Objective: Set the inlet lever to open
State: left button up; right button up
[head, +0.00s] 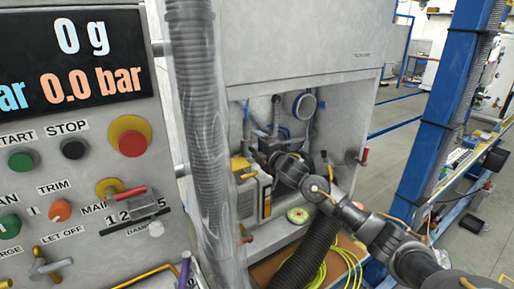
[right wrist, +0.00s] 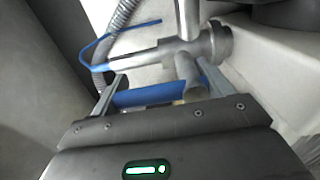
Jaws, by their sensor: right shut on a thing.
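The inlet lever shows in the right wrist view as a blue handle (right wrist: 150,95) beside a grey metal valve and pipe (right wrist: 185,50). The fingers of my right gripper (right wrist: 160,88) stand on both sides of the blue handle and are shut on it. In the head view my right arm reaches into the open cabinet, with the right gripper (head: 262,156) at the pipework at the back. The gripper and arm largely hide the handle there, and I cannot tell its exact angle. My left gripper is not in view.
The cabinet (head: 350,84) has walls close around my arm. A yellow box (head: 248,196), a thick black hose (head: 310,255) and a yellow-green cable (head: 345,262) are below. A ribbed grey hose (head: 200,110) hangs in front at left, beside the control panel (head: 90,165). A blue post (head: 445,110) stands right.

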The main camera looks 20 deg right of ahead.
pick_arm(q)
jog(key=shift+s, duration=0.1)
pick_arm(e)
jog(key=o, duration=1.4)
jog(key=shift+c, duration=0.2)
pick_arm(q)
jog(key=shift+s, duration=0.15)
pick_arm(e)
jog(key=shift+s, duration=0.3)
pick_arm(q)
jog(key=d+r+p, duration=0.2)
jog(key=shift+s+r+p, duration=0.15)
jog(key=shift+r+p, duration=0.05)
jog(key=shift+p, duration=0.15)
pick_arm(e)
jog(key=s+d, duration=0.1)
jog(key=s, duration=0.9)
jog(key=shift+d, duration=0.2)
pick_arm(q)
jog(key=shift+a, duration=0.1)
